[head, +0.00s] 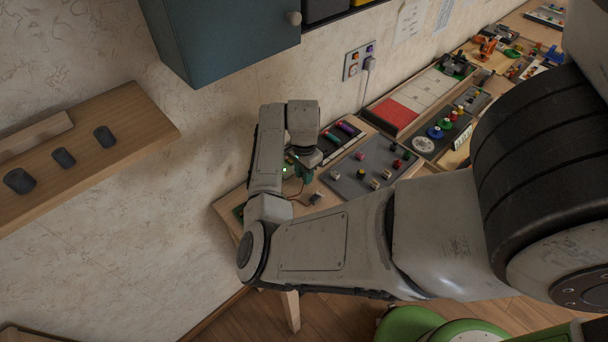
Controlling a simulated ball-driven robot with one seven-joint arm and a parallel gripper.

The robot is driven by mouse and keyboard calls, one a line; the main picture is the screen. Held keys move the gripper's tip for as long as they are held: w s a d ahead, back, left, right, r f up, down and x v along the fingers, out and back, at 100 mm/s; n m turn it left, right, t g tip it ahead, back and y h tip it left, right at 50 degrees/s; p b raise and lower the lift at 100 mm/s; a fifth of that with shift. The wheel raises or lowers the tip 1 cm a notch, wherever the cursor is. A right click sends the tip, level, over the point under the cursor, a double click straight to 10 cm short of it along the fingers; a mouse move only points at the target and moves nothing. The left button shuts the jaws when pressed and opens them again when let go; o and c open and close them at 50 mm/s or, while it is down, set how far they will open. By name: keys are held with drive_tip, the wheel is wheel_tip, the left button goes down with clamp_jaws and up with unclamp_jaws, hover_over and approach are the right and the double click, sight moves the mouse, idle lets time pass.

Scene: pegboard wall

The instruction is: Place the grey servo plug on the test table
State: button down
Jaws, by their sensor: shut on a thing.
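My gripper (304,174) is at the end of my arm, pointing down over the left end of the wooden table (229,206). It is small in view and partly hidden by its own dark wrist. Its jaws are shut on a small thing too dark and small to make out. A small grey block (317,198) with a thin wire beside it shows just below the gripper; it looks like the grey servo plug. I cannot tell whether it touches the jaws or lies on the table.
A grey panel with coloured knobs (345,187) lies right of my gripper. Farther right are a red and white board (393,113) and crowded parts. A wall socket (358,62) is behind. A shelf with dark cylinders (140,124) and a blue-grey cabinet (222,38) hang at left.

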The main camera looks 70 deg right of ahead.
drive_tip(key=shift+f, duration=0.6)
drive_tip(key=shift+f, duration=0.2)
drive_tip(key=c, duration=1)
unclamp_jaws()
drive_tip(key=shift+r, duration=0.1)
drive_tip(key=shift+o, duration=0.2)
wheel_tip(320, 180, up, 12)
drive_tip(key=shift+r+b, duration=0.15)
drive_tip(key=shift+b, duration=0.25)
